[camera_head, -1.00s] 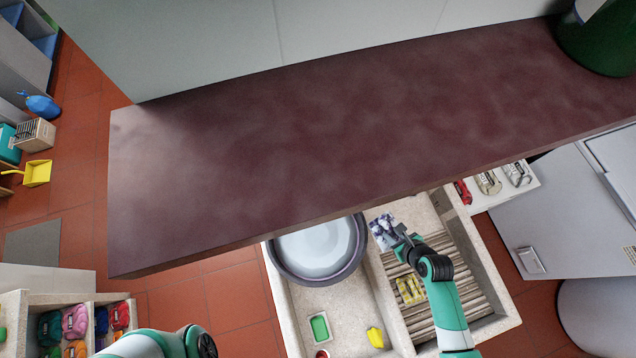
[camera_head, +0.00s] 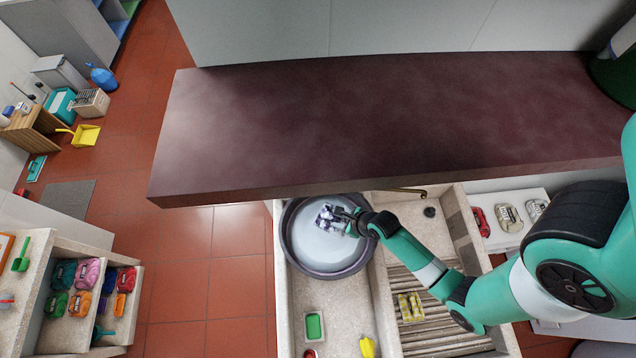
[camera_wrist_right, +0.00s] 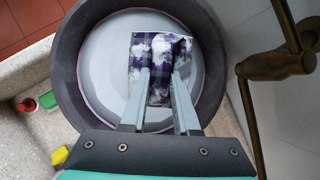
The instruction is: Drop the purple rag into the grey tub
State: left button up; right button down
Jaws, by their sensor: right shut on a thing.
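The purple rag (camera_head: 332,217) is a checked purple and white cloth with whitish foam-like patches. My right gripper (camera_head: 346,216) is shut on it; the right wrist view also shows the rag (camera_wrist_right: 160,52) between the fingertips (camera_wrist_right: 160,80). The round grey tub (camera_head: 289,246) stands in the left basin of the stone washboard, its dark rim (camera_wrist_right: 72,100) around pale water or a pale bottom. The rag is over the inside of the tub; I cannot tell whether it touches the contents. My left gripper is out of view.
A brass tap (camera_wrist_right: 275,66) stands close to the right of the tub. A ribbed washboard slope (camera_head: 425,300) holds a yellow checked cloth (camera_head: 410,306). A green soap dish (camera_head: 314,326) and yellow item (camera_head: 367,346) lie below the tub. A dark red shelf (camera_head: 380,120) overhangs the back edge.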

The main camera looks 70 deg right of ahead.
jog(key=shift+d+f, duration=0.1)
jog(key=shift+f, duration=0.3)
notch_tip(320, 180, down, 5)
jog(key=b, duration=0.3)
jog(key=shift+r, duration=0.1)
jog(key=shift+f+b, duration=0.25)
jog(key=shift+b, duration=0.1)
jog(key=shift+r, duration=0.1)
jog(key=c, duration=0.6)
grip_release()
